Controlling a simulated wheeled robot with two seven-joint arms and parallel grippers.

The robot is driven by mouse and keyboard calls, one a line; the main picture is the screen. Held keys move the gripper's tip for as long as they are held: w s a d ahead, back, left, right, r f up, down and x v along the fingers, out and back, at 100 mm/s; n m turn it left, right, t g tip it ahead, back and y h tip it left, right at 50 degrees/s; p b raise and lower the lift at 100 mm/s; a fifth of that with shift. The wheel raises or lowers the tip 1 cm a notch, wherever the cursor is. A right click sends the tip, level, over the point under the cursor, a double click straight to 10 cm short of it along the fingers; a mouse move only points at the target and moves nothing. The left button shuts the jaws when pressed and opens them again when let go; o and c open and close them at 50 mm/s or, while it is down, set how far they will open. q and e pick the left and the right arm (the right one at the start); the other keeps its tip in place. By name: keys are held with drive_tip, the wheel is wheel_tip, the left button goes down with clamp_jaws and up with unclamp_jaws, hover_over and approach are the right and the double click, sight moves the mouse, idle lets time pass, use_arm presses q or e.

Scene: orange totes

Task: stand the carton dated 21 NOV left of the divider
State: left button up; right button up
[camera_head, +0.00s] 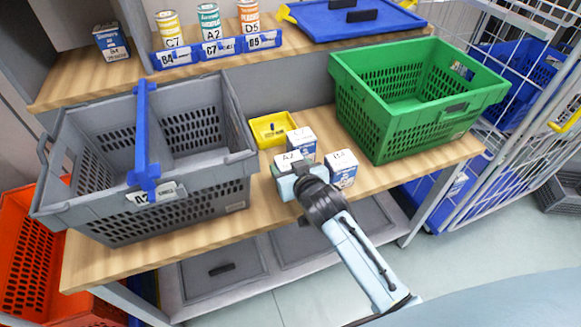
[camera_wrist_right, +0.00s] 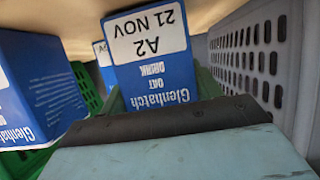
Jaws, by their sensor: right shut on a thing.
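The blue and white Glenhatch oat drink carton dated 21 NOV and marked A2 (camera_wrist_right: 148,50) is upside down in the right wrist view. In the head view its white A2 top (camera_head: 287,159) shows just beyond my right gripper (camera_head: 294,171). My right gripper is shut on this carton at the table's front, right of the grey tote (camera_head: 215,205). The blue divider (camera_head: 144,130) runs front to back across the grey tote, with an A2 label at its front end. The lower part of the carton is hidden by the gripper in the head view. My left gripper is not in view.
Two other cartons, C7 (camera_head: 302,141) and one at right (camera_head: 343,166), stand close to the gripper. A yellow bin (camera_head: 270,130) is behind. A green crate (camera_head: 420,118) stands right. Cans (camera_head: 208,20) and a blue lid (camera_head: 350,22) are on the upper shelf.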

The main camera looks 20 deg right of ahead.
drive_tip(key=shift+f, duration=0.25)
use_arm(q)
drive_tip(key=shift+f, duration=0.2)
use_arm(e)
drive_tip(key=o, duration=1.2)
drive_tip(key=shift+f, duration=0.1)
drive_tip(key=shift+c, duration=0.2)
drive_tip(key=shift+s+r, duration=0.1)
drive_tip(key=shift+r, duration=0.15)
drive_tip(key=p+v, duration=0.4)
drive_tip(key=shift+s+a+r, duration=0.1)
drive_tip(key=shift+s+r, duration=0.15)
drive_tip(key=shift+r, duration=0.15)
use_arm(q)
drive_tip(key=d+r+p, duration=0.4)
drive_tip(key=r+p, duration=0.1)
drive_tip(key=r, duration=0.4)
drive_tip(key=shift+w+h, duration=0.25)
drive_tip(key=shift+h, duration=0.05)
use_arm(e)
drive_tip(key=v, duration=0.7)
